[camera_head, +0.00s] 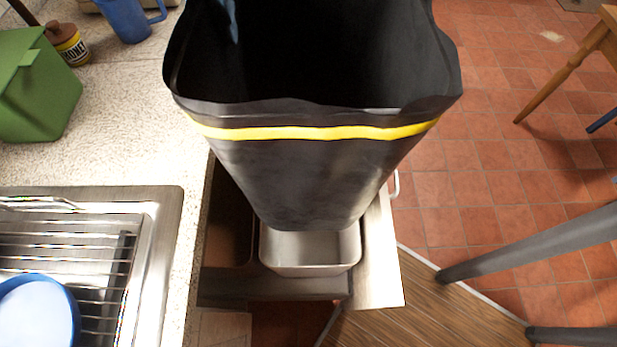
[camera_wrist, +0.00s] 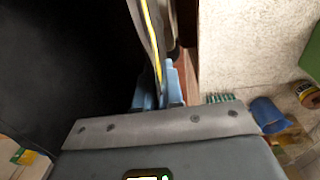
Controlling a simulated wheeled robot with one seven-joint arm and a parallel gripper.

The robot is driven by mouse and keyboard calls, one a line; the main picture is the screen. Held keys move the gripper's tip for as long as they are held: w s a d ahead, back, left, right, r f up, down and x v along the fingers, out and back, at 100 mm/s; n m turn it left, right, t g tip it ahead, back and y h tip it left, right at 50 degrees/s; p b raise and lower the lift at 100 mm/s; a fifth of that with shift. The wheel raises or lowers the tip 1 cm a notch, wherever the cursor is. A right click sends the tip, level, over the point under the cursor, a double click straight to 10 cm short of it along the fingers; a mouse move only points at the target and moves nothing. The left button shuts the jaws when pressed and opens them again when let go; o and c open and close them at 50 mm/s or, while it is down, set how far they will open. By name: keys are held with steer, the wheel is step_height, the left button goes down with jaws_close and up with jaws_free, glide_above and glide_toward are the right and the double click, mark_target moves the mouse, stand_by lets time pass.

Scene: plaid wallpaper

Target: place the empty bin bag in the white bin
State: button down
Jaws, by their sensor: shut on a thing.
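The empty bin bag (camera_head: 290,175) is black with a yellow band and hangs upright with its mouth open upward. My gripper (camera_wrist: 160,92) has light blue fingers and is shut on the bag's rim in the wrist view, where the bag's dark inside (camera_wrist: 60,70) fills the left. In the head view the bag hides most of my gripper; a bit of blue finger shows inside the far rim. The white bin (camera_head: 310,268) sits in an open drawer, below the bag. The bag's bottom covers the bin's far part; I cannot tell whether it is inside the bin.
The drawer (camera_head: 379,260) has a darker compartment (camera_head: 226,235) left of the bin. A worktop with a sink rack (camera_head: 60,240), a blue bowl (camera_head: 38,315), a green box (camera_head: 35,90), a honey jar (camera_head: 68,42) and a blue jug (camera_head: 125,18) lies left. Tiled floor (camera_head: 470,190) is right.

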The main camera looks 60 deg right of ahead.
step_height(320, 180, down, 42)
steer(key=b, duration=3.4)
steer(key=shift+f, duration=0.25)
steer(key=shift+f+b, duration=0.6)
steer(key=shift+b, duration=0.45)
steer(key=c, duration=1.3)
jaws_free()
steer(key=shift+o, duration=0.2)
steer(key=shift+r, duration=0.15)
step_height(320, 180, up, 13)
steer(key=p, duration=0.4)
steer(key=shift+w+a+p, duration=0.15)
steer(key=shift+w+p, duration=0.1)
steer(key=shift+p, duration=0.1)
